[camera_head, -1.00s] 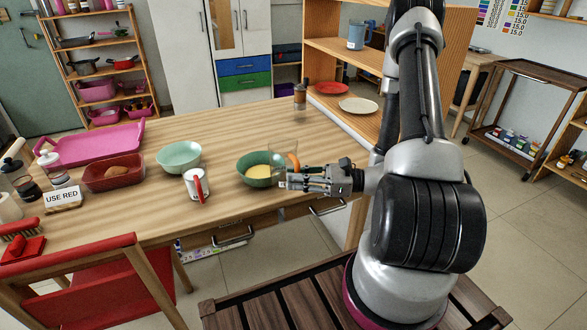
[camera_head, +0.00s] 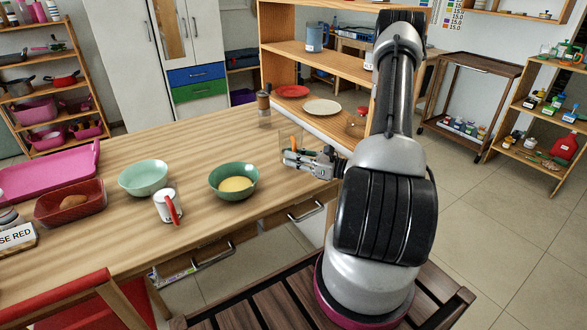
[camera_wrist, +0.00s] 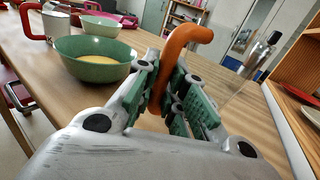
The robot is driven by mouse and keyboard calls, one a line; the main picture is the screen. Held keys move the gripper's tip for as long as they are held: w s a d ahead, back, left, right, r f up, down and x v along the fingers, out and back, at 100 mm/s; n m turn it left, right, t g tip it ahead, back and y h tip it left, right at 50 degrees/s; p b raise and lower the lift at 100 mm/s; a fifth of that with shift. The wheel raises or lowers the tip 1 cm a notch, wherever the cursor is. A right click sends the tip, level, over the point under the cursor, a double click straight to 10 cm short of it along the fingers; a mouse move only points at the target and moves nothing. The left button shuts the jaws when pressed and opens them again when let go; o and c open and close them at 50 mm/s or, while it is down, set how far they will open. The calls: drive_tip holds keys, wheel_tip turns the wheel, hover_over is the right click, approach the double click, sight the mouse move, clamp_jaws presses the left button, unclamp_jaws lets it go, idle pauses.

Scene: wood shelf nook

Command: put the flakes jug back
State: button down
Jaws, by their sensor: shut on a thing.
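My gripper (camera_head: 308,160) is shut on the orange handle (camera_wrist: 184,42) of a clear jug. In the wrist view, the handle stands between the green-padded fingers (camera_wrist: 180,100). The jug's see-through body is hard to make out, and its contents cannot be told. In the head view, a bit of the orange handle (camera_head: 296,143) shows just above my fingers, over the table's right part. The dark green bowl (camera_head: 222,190) with yellow contents stands left of my gripper and apart from it; it also shows in the wrist view (camera_wrist: 75,68).
A pepper mill (camera_head: 264,108) stands at the table's far edge. A white-and-red mug (camera_head: 166,207) and pale green bowl (camera_head: 143,178) stand further left.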

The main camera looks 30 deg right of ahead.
drive_tip(key=shift+f, duration=1.95)
drive_tip(key=c, duration=1.5)
unclamp_jaws()
drive_tip(key=shift+f, duration=0.15)
